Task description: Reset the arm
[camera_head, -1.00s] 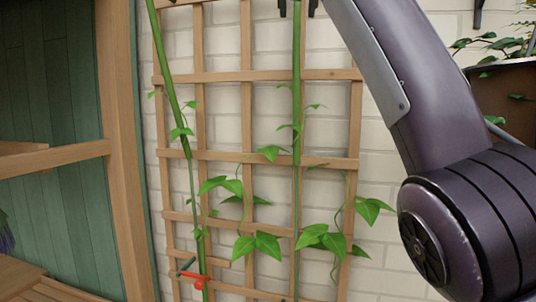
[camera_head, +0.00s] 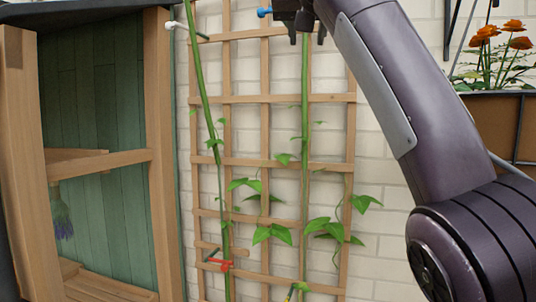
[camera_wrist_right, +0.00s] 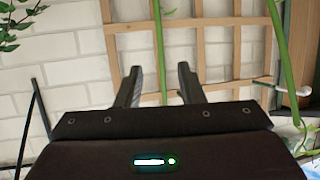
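My right gripper (camera_head: 306,40) is at the top of the head view, in front of the upper trellis (camera_head: 270,99), with its fingers pointing down. In the right wrist view the gripper (camera_wrist_right: 160,72) is open and nothing is held between its fingers. A green stem (camera_head: 304,75) runs down the trellis below the gripper; in the wrist view the stem (camera_wrist_right: 160,50) shows between and beyond the fingertips. Whether the fingers touch it cannot be told. My left gripper is in neither view.
A second stem (camera_head: 203,90) leans on the trellis at left. A red clip (camera_head: 220,265), a white clip (camera_head: 175,25) and a blue clip (camera_head: 264,13) show there. A wooden shed (camera_head: 160,150) stands left. A planter (camera_head: 490,125) with orange flowers (camera_head: 497,35) hangs right.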

